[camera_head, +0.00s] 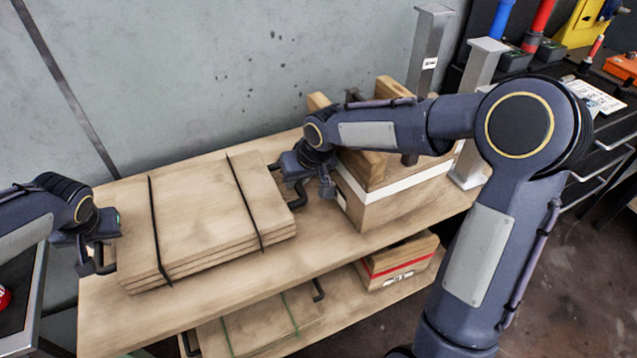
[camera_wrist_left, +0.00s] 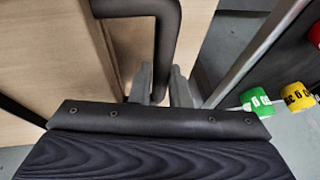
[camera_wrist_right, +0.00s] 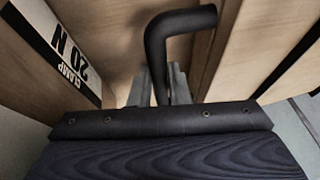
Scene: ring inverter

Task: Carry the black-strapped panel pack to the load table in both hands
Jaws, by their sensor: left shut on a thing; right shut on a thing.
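The black-strapped panel pack (camera_head: 205,217) is a stack of pale wood panels with two black straps, lying flat on the upper wooden shelf (camera_head: 330,238). A black handle sticks out at each end. My left gripper (camera_head: 98,258) is shut on the left-end handle, which also shows in the left wrist view (camera_wrist_left: 168,40). My right gripper (camera_head: 300,185) is shut on the right-end handle, seen between the fingers in the right wrist view (camera_wrist_right: 165,50). I cannot tell any gap under the pack. I cannot tell which surface is the load table.
A wooden box with a white band (camera_head: 395,190) stands close right of my right gripper. The lower shelf holds a green-strapped pack (camera_head: 265,325) and a red-banded box (camera_head: 397,265). Metal posts (camera_head: 475,110) stand behind right. A dark-topped table edge (camera_head: 35,290) shows at left.

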